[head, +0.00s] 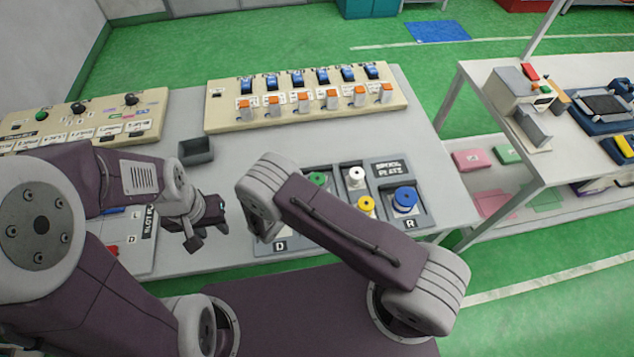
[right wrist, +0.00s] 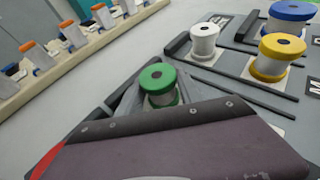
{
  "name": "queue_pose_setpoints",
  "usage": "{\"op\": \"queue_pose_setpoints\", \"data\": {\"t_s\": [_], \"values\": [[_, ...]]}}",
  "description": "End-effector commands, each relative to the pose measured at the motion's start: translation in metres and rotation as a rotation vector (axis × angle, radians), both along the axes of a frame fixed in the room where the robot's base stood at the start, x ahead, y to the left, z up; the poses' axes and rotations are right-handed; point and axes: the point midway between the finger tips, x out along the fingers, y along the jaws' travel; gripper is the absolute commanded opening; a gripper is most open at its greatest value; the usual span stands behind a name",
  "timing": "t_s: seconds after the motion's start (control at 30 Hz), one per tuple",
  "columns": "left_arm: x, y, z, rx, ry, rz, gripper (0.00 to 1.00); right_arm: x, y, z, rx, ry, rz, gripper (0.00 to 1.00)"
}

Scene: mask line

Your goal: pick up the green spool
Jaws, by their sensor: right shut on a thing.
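The green spool (head: 317,178) is in the tray on the table in the head view, partly hidden by my right arm. It stands upright in the middle of the right wrist view (right wrist: 158,80), green flanges around a paler core. My right gripper (right wrist: 160,112) is at the spool and shut on it; its purple body fills the bottom of that view and covers the spool's base. My left gripper (head: 206,226) is open and empty, over the table left of the tray.
The tray (head: 432,222) also holds a white spool (head: 355,178), a yellow spool (head: 366,207) and a blue spool (head: 405,200). A small grey bin (head: 196,151) stands left. A beige rack (head: 308,100) with switches and orange-topped pieces stands behind. A side table (head: 480,120) is at right.

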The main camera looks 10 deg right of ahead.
Motion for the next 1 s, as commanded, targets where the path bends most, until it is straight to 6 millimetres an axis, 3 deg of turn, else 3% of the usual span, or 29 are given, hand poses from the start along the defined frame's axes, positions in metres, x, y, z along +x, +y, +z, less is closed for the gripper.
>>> {"op": "queue_pose_setpoints", "data": {"t_s": [0.17,0.33,0.7,1.0], "values": [[0.000,0.000,-0.001,0.000,0.000,0.000,0.36,-0.001,0.001,0.007,0.004,0.006,0.000,0.00],[0.000,0.000,-0.003,0.000,0.000,0.000,0.36,-0.001,0.001,0.040,0.006,0.002,0.001,0.00],[0.000,0.000,-0.007,0.000,0.000,0.000,0.36,-0.062,-0.059,0.090,0.001,0.005,0.001,0.00],[0.000,0.000,-0.009,0.000,0.000,0.000,0.36,-0.085,-0.081,0.108,0.002,0.004,0.001,0.00]]}}
